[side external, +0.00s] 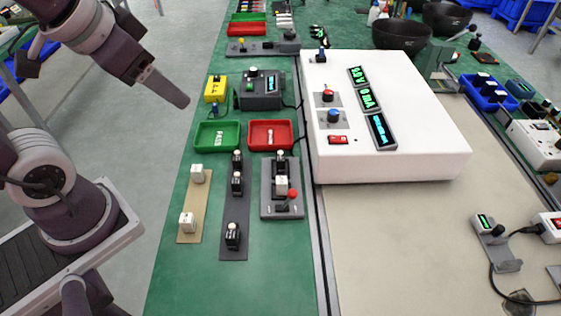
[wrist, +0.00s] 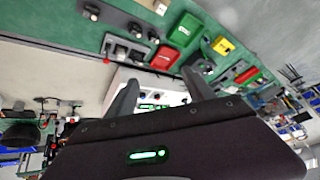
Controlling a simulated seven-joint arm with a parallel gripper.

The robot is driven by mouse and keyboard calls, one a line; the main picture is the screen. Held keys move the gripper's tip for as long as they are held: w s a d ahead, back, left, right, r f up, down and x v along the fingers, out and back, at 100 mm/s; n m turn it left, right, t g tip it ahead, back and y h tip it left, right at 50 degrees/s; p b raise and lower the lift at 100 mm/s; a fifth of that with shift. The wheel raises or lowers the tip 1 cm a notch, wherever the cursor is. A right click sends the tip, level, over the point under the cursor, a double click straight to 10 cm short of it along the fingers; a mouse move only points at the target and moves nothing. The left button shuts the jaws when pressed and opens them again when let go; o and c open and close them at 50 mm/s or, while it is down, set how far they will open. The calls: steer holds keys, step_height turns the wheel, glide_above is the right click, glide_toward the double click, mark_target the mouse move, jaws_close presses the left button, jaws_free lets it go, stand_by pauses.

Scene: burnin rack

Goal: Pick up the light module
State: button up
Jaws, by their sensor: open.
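Two light-coloured, whitish block modules stand on a tan strip (side external: 193,203) at the left of the green bench: one at the far end (side external: 197,174), one at the near end (side external: 187,222). Part of a light module also shows at the top edge of the wrist view (wrist: 160,5). Several black modules stand on the dark strip (side external: 235,210) beside it. A grey fixture (side external: 268,207) with a red-knobbed lever (side external: 292,194) holds a pale block. My gripper (side external: 181,98) is open and empty, raised left of the bench, away from the modules; its two fingers show in the wrist view (wrist: 160,80).
A green tray (side external: 201,147) and a red tray (side external: 252,147) sit behind the strips. Beyond them are a yellow box (side external: 216,88) and a dark grey device (side external: 262,102). A large white console (side external: 420,145) with lit displays stands to the right. The near green bench surface is clear.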

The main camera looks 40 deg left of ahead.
steer(key=w+a+f+m+t+h, duration=0.1)
steer(key=w+a+f+m, duration=0.2)
steer(key=w+f, duration=0.55)
steer(key=w+a+f+m+t, duration=0.1)
steer(key=w+a+f+m, duration=0.3)
steer(key=w, duration=0.7)
steer(key=m+t+h, duration=0.1)
steer(key=m+h, duration=0.1)
steer(key=h, duration=0.8)
glide_toward(282, 155)
steer(key=shift+w+d+f, duration=0.35)
steer(key=shift+w+f, duration=0.15)
steer(key=shift+f, duration=0.05)
steer(key=shift+w+d+f, duration=0.35)
steer(key=shift+w+f, duration=0.15)
steer(key=shift+f, duration=0.1)
steer(key=shift+w+d, duration=0.1)
steer(key=shift+d, duration=0.25)
steer(key=x, duration=0.6)
steer(key=shift+w+d, duration=0.15)
steer(key=shift+d, duration=0.1)
jaws_close()
steer(key=shift+r, duration=0.1)
